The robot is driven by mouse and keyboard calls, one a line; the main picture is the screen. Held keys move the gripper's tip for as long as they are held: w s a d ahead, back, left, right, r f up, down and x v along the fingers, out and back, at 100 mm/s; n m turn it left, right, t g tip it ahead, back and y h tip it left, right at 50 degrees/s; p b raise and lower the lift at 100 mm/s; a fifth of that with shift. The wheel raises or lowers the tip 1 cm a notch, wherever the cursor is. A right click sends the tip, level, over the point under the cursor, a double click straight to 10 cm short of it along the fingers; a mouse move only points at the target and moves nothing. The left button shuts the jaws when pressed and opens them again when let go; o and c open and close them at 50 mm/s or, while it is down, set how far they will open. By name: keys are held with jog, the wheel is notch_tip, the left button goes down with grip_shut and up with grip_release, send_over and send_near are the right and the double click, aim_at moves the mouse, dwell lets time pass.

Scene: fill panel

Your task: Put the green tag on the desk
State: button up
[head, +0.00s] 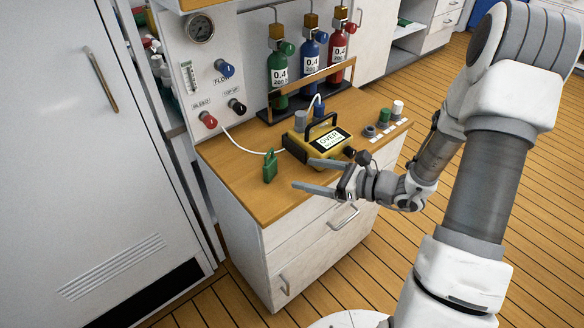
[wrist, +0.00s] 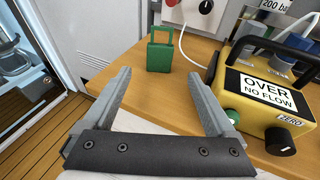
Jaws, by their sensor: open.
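The green tag (head: 270,167), shaped like a padlock with a loop on top, stands upright on the wooden desk top (head: 232,157) near its left front edge. In the wrist view the green tag (wrist: 160,54) is ahead of my gripper, between the lines of its fingers and beyond their tips. My gripper (head: 308,177) is open and empty, to the right of the tag at the desk's front edge. Its two fingers (wrist: 163,88) are spread wide in the wrist view and do not touch the tag.
A yellow meter (head: 316,142) reading "OVER NO FLOW" stands right of the tag, close to my right finger. A white hose (head: 243,146) runs behind the tag to the panel (head: 206,75). Green (head: 279,75), blue (head: 309,66) and red (head: 338,55) cylinders stand at the back.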

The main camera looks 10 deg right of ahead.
jog(key=s+a+r+n+g+h, duration=0.1)
jog(key=s+r+n+g+h, duration=0.3)
jog(key=s+r+n, duration=0.4)
jog(key=s+a+r+n+g+h, duration=0.1)
jog(key=s+r+n+g+h, duration=0.3)
jog(key=s+n, duration=0.6)
jog(key=s+d+r+n+t+h+p, duration=0.1)
jog(key=d+r+n+t+h+p, duration=0.1)
jog(key=r, duration=0.7)
jog(key=s+d+r+n+t+h+p, duration=0.1)
jog(key=d+r+n+t+h+p, duration=0.1)
jog(key=r+p, duration=0.5)
jog(key=d+r+n+t, duration=0.1)
jog(key=d+r+n, duration=0.1)
jog(key=shift+n+h+p, duration=0.3)
jog(key=shift+n+h, duration=0.1)
